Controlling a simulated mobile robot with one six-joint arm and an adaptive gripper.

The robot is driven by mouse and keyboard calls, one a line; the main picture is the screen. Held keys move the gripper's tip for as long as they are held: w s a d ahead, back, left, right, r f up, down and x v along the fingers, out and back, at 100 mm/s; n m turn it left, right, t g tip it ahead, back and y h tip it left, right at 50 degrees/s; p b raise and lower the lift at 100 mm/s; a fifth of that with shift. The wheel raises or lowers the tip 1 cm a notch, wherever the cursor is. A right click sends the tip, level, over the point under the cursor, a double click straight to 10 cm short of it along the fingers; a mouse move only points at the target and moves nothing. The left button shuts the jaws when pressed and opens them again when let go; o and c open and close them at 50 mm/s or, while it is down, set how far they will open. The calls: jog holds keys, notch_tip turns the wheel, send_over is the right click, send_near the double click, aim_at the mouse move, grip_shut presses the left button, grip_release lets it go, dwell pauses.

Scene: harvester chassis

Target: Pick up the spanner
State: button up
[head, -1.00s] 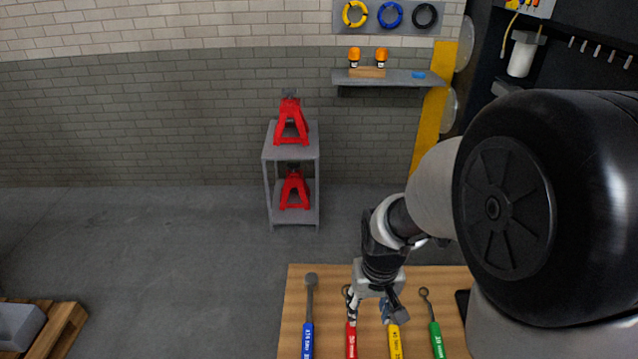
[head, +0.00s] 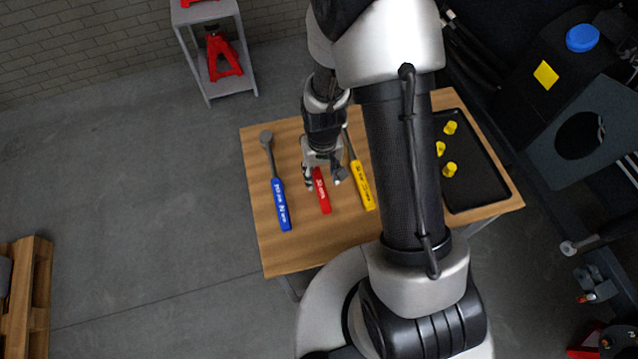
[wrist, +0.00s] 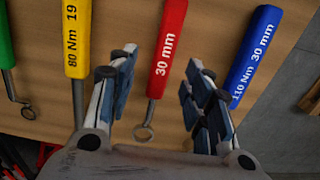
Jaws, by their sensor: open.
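The red-handled spanner, marked 30 mm, lies flat on the wooden table. In the head view its handle (head: 322,196) shows below my gripper (head: 323,180), which hides its far part. In the wrist view the red spanner (wrist: 166,55) runs between the two open fingers of my gripper (wrist: 155,82), its ring end toward the palm. The fingers are apart, one on each side of it, with nothing visibly gripped. Another ring spanner with a green handle (wrist: 6,60) is at the wrist view's left edge; my arm hides it in the head view.
A blue-handled torque wrench (head: 281,203) lies left of the red spanner and a yellow-handled one (head: 362,186) right of it. A black tray (head: 478,185) with yellow pieces is at the table's right. Bare wood (head: 300,250) lies in front.

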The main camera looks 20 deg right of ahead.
aim_at(320, 186)
jog(key=f+b, duration=0.1)
jog(key=f, duration=0.1)
jog(key=f+b, duration=0.1)
jog(key=f, duration=0.2)
jog(key=shift+a+f, duration=0.2)
jog(key=shift+f, duration=0.1)
jog(key=shift+r, duration=0.1)
grip_shut()
dwell(0.5)
